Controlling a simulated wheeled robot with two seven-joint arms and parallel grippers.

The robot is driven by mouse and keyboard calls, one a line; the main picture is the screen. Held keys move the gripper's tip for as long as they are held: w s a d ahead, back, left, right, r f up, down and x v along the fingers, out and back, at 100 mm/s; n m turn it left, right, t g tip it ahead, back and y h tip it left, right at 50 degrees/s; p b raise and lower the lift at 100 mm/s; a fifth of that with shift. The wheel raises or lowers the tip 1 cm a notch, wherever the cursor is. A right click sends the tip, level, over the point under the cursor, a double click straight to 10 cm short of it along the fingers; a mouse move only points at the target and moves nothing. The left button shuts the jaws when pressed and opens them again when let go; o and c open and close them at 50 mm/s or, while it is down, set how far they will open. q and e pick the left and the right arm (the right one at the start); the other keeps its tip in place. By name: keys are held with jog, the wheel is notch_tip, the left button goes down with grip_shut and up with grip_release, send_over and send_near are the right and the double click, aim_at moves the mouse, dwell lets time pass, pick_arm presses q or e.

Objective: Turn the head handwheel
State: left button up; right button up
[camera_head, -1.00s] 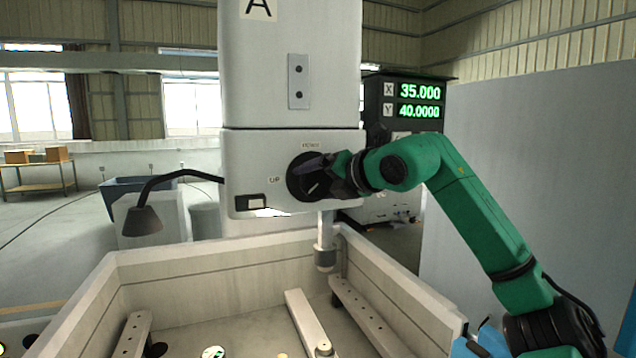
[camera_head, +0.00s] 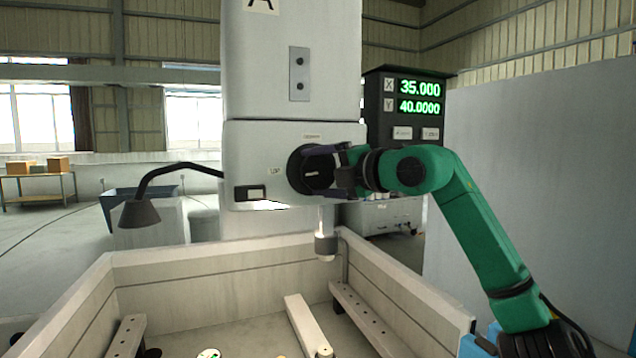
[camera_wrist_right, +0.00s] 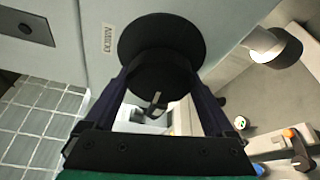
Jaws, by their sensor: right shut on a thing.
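The head handwheel (camera_head: 313,169) is a black round knob on the front of the grey machine head (camera_head: 290,138), with labels beside and above it. My right gripper (camera_head: 335,170) reaches it from the right and is shut on it. In the right wrist view the handwheel (camera_wrist_right: 160,62) sits between the two fingers of my right gripper (camera_wrist_right: 158,88), with a light mark near its lower edge. The fingers cover part of its rim. My left gripper does not show.
A black lamp (camera_head: 140,212) on a curved arm sticks out left of the head. Below is a pale walled tank (camera_head: 215,262) with rails inside. A readout (camera_head: 415,100) showing X 35.000 and Y 40.0000 stands behind my right arm. A grey panel (camera_head: 545,190) stands at the right.

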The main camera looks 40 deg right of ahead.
jog(key=shift+m+b, duration=0.3)
jog(key=shift+m, duration=0.2)
jog(key=shift+t, duration=0.3)
jog(key=o, duration=1.1)
